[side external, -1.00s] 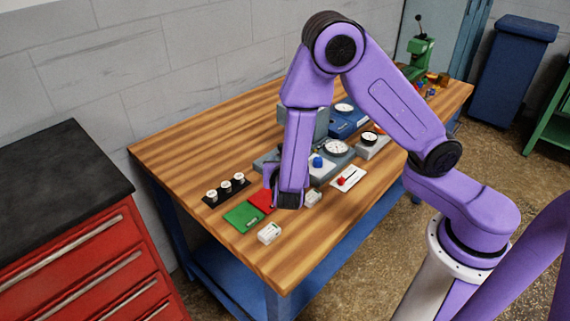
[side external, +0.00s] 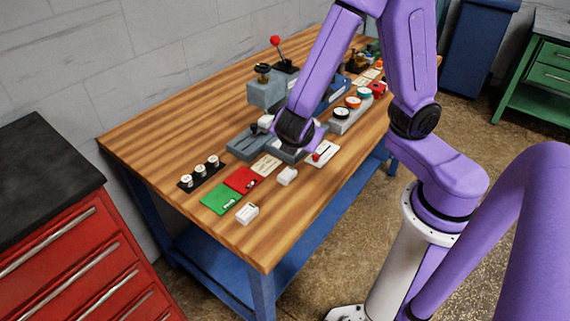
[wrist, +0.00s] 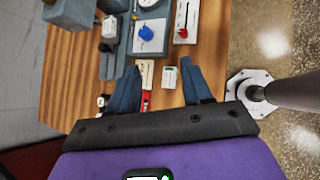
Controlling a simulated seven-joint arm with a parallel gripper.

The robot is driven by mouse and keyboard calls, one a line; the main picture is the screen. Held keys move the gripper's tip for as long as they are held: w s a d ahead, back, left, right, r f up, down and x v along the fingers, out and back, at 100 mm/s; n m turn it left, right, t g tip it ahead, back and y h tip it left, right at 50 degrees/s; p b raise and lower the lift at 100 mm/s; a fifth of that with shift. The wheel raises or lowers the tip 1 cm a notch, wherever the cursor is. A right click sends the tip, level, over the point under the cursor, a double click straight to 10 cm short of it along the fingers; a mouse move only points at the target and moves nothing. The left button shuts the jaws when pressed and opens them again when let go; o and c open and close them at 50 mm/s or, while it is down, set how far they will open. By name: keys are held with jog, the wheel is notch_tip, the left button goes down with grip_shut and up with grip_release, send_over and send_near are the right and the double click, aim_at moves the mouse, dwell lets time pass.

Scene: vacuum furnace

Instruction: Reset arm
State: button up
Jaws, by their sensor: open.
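My gripper (wrist: 160,80) is open in the wrist view, its two blue-grey fingers apart with nothing held between them. Below the gap lie a small white box (wrist: 169,76) and a beige label card (wrist: 145,72). In the side external view my arm reaches over the middle of the wooden bench (side external: 160,130). There its lower end is above the grey panel area, and the fingers cannot be made out clearly. The white box (side external: 287,176) is on the bench in front of it.
Green (side external: 221,199) and red (side external: 244,180) cards lie near the front left, beside a black strip of knobs (side external: 200,172). A red switch plate (side external: 320,153), a grey button box (side external: 350,112) and a red-knobbed lever (side external: 276,42) stand nearby. The bench's left part is clear.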

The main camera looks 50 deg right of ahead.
jog(key=s+a+r+m+g+y, duration=0.1)
jog(key=s+r+m+g+y, duration=0.1)
jog(key=s, duration=0.6)
jog(key=s+a+r+m+g+y, duration=0.1)
jog(key=s+r+m+g+y, duration=0.1)
jog(key=s+m+y, duration=0.3)
jog(key=s+r+y, duration=0.1)
jog(key=s, duration=0.2)
jog(key=shift+g+y, duration=0.3)
